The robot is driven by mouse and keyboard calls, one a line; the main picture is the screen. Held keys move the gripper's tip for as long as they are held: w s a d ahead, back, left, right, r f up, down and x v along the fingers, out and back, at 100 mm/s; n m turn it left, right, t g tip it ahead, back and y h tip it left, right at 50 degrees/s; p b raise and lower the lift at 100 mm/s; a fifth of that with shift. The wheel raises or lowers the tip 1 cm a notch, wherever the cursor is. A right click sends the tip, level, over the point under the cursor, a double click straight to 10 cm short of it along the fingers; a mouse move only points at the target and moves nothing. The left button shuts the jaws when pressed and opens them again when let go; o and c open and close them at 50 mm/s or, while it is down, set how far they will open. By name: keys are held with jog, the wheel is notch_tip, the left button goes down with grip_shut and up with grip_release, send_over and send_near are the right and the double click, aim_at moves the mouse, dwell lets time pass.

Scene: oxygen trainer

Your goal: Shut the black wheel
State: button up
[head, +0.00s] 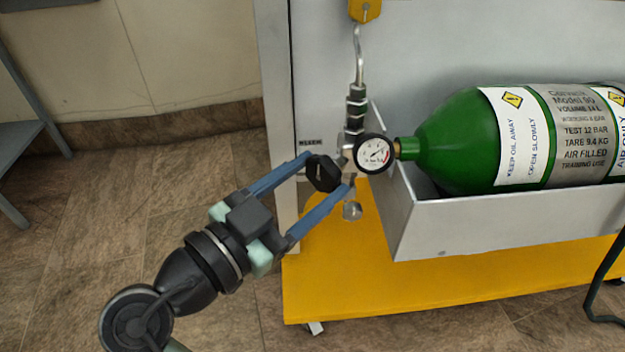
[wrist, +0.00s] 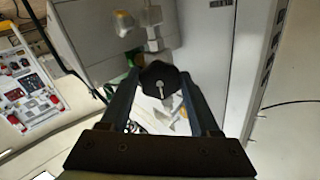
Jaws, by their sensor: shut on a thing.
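The black wheel (head: 323,173) sits on the left side of the valve block (head: 348,148), beside the round pressure gauge (head: 374,153). My gripper (head: 328,172) reaches in from the lower left, with one blue finger above the wheel and one below it. It is shut on the wheel. In the wrist view the black wheel (wrist: 161,80) lies between the fingertips of my gripper (wrist: 163,78), and a pale pointer-like mark shows on its face. The valve's inner state cannot be told.
A green cylinder (head: 457,144) lies in a grey metal tray (head: 480,222) to the right, joined to the gauge side. A bent metal pipe (head: 358,55) rises above the valve. A yellow base (head: 350,262) is below.

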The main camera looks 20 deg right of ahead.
jog(key=o, duration=1.4)
jog(key=shift+c, duration=0.2)
jog(key=p+v, duration=0.6)
jog(key=v, duration=0.7)
